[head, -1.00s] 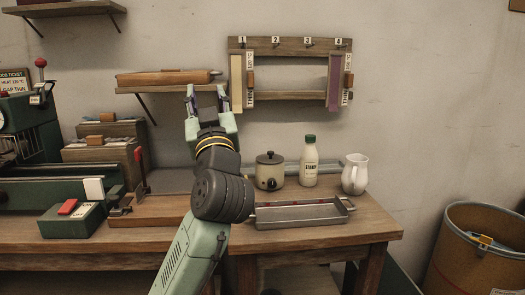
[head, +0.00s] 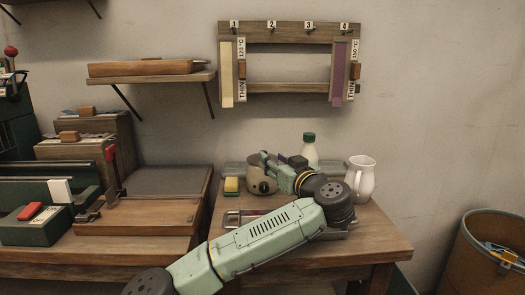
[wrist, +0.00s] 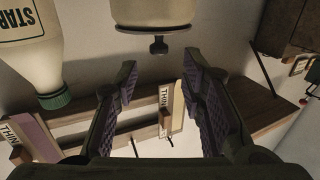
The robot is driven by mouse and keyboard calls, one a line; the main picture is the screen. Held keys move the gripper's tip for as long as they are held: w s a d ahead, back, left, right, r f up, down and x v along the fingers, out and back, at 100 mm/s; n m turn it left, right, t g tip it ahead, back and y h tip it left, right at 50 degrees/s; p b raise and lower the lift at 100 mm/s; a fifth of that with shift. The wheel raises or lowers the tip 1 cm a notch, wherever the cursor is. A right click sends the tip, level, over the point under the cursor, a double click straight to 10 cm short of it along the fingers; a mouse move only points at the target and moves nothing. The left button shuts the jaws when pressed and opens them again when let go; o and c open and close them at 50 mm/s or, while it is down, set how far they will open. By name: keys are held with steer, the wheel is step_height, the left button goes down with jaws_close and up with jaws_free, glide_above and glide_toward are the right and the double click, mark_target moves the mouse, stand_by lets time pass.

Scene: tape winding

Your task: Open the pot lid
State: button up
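The cream pot (head: 254,187) stands on the workbench behind my arm, and its lid is mostly hidden there by my gripper (head: 280,160). In the wrist view, which is upside down, the pot (wrist: 150,12) is at the top edge. Its dark lid knob (wrist: 158,46) points down the picture, in line with the gap between the fingers. My gripper (wrist: 160,62) is open and empty, with the purple-padded fingers wide apart. The knob appears just beyond the fingertips, with no contact visible.
A white bottle with a green cap (head: 309,150) and a white jug (head: 361,177) stand right of the pot. A wall rack (head: 290,38) hangs behind.

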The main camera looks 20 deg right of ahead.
steer(key=w, duration=0.5)
steer(key=w+p, duration=0.1)
steer(key=w, duration=0.1)
steer(key=shift+w+a, duration=0.25)
steer(key=shift+a, duration=0.15)
steer(key=shift+c, duration=0.2)
jaws_close()
